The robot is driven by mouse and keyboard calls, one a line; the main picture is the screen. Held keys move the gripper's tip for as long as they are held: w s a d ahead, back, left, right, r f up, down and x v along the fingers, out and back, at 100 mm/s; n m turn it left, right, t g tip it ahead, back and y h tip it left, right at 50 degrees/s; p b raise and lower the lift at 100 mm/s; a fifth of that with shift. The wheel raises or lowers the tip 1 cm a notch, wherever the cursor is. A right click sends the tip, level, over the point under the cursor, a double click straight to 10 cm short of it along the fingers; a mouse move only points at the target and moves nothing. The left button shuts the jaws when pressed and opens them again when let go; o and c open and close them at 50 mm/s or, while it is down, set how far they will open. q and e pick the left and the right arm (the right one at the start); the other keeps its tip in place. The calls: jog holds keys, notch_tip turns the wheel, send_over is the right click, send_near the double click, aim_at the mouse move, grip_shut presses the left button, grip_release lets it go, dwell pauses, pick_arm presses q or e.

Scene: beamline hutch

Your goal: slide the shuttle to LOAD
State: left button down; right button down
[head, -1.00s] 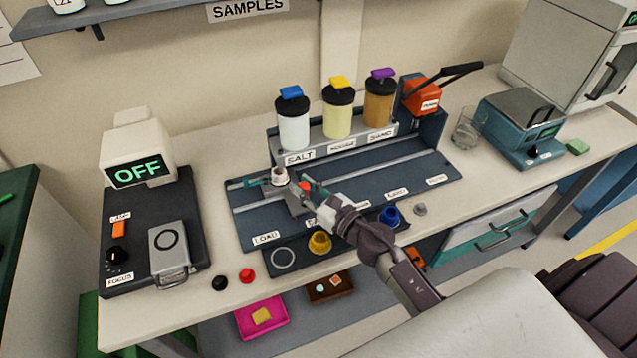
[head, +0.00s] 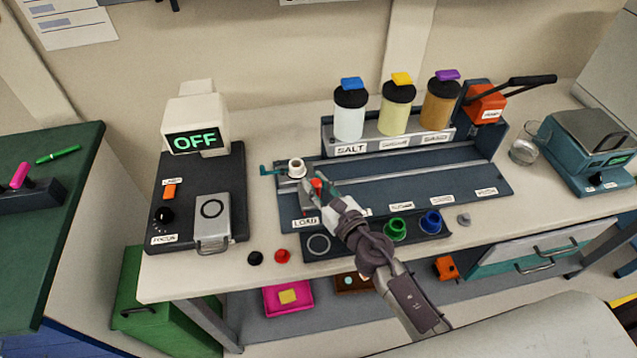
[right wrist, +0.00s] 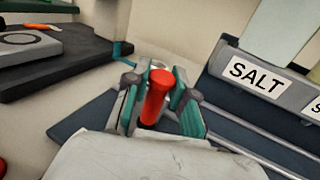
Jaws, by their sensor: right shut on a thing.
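The shuttle, a small carriage with a white cup (head: 297,168) on it and a red knob (head: 317,184), sits at the left end of the dark rail bed (head: 440,184), above the LOAD label (head: 305,222). My right gripper (head: 311,188) is shut on the red knob, which stands upright between its teal-padded fingers. In the right wrist view, the red knob (right wrist: 156,97) shows between the fingers (right wrist: 158,100). The gripper hides much of the carriage. My left gripper is not in view.
Salt (head: 349,115) and other jars stand behind the rail. A dark unit with an OFF display (head: 195,139) stands to the left, a gap of bare bench between. Green (head: 395,229) and blue (head: 431,222) cups sit in the front rack. A glass (head: 523,150) is at right.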

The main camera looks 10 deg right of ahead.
jog(key=c, duration=1.2)
grip_release()
jog(key=shift+a, duration=0.25)
jog(key=shift+o, duration=0.5)
jog(key=v, duration=1.2)
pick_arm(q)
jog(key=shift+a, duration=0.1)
